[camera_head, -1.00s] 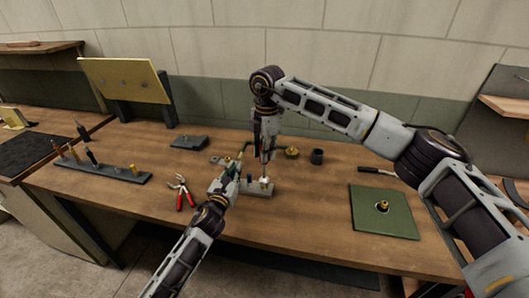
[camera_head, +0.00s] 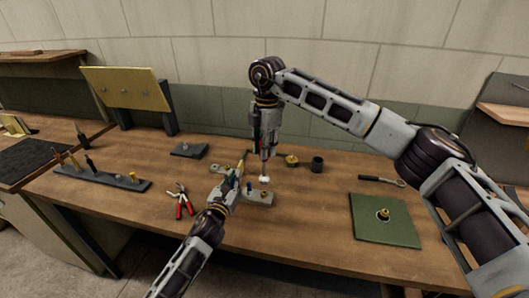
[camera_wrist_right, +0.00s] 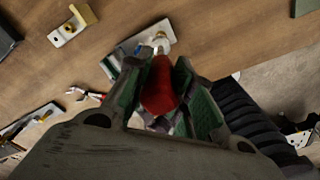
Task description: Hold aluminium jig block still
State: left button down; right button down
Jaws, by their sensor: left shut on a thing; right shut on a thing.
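The aluminium jig block (camera_head: 268,199) is a grey bar near the middle of the table, with small fittings on top. My left gripper (camera_head: 238,183) is shut on its left end, hiding that end. My right gripper (camera_head: 267,146) is above the block, shut on a red-handled tool (camera_wrist_right: 160,86). The tool's thin shaft points down to a pale tip (camera_head: 264,179), which appears just above the block; contact cannot be told. In the right wrist view the block's pale end (camera_wrist_right: 158,37) shows beyond the red handle.
Red-handled pliers (camera_head: 181,203) and a dark tool rack (camera_head: 118,181) lie to the left. A brass piece (camera_head: 292,160) and dark cup (camera_head: 317,163) stand behind right. A green mat (camera_head: 370,232) lies right, with a black-handled tool (camera_head: 377,180) behind it. Table in front is clear.

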dwell(0.3)
pick_arm(q)
jog(key=c, duration=1.4)
grip_release()
jog(key=shift+s, duration=0.15)
jog(key=shift+v, duration=5.85)
